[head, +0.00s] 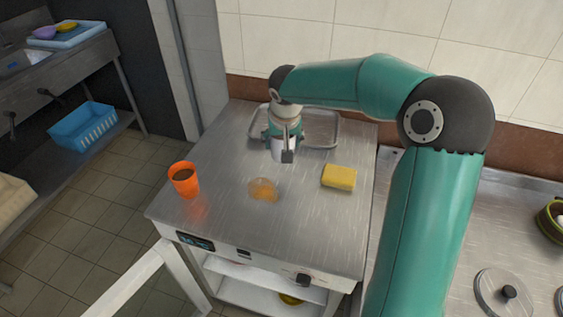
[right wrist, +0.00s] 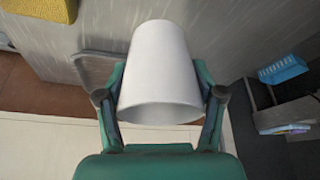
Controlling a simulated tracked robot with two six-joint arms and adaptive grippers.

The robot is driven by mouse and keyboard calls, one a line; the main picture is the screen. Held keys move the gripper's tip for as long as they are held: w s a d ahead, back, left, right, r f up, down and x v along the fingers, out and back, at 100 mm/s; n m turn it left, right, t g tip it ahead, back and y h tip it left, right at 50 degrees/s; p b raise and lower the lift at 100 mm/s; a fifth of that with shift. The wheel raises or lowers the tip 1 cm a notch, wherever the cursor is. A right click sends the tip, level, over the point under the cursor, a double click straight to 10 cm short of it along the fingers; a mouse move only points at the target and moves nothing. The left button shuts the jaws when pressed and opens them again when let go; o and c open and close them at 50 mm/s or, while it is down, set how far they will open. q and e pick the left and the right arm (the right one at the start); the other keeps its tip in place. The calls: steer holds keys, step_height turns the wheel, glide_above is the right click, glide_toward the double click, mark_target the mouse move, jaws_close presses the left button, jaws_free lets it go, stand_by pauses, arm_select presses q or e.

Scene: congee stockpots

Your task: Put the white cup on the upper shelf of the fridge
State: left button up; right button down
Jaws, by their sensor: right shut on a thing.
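The white cup (right wrist: 158,70) is held between the two fingers of my right gripper (right wrist: 160,95), which is shut on it. In the head view my right gripper (head: 285,138) is over the back of the steel top, and the cup (head: 279,152) shows below it, partly hidden by the gripper. The fridge (head: 300,262) is under the steel top, with its front open. Its white upper shelf (head: 262,274) shows below the front edge, partly cut off by the top. My left gripper is not in view.
On the steel top (head: 225,165) are an orange cup (head: 184,179) with brown contents, an amber spill (head: 263,190), a yellow sponge (head: 339,177) and a metal tray (head: 322,129). A white open door (head: 140,282) juts out at front left. A blue basket (head: 84,127) sits at far left.

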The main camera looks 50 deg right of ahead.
step_height(320, 180, down, 8)
steer(key=shift+f, duration=0.1)
stand_by(0.4)
steer(key=shift+f, duration=0.1)
steer(key=shift+c, duration=0.7)
jaws_free()
